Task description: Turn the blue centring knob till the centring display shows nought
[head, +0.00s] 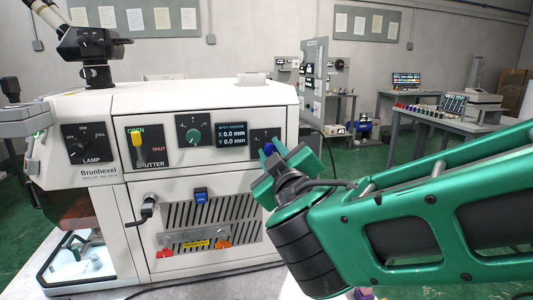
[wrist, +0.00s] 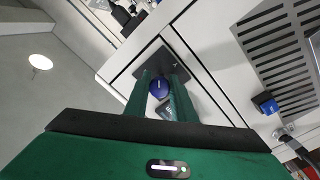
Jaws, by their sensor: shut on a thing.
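The blue centring knob (wrist: 160,88) sits between the two green fingers of my gripper (wrist: 162,84) in the wrist view. In the head view, a small part of the knob (head: 268,148) shows at the tips of my gripper (head: 273,156), which is shut on it. The centring display (head: 231,136) is just left of the knob on the front of the white machine. It is headed "SPOT CENTRE" and reads X 0.0 mm and Y 0.0 mm. My gripper hides much of the knob's dial plate (head: 262,134).
Left of the display are a green knob (head: 193,135), a yellow shutter lever (head: 137,139) at OPEN and a lamp dial (head: 84,143). Benches (head: 450,122) stand behind at right.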

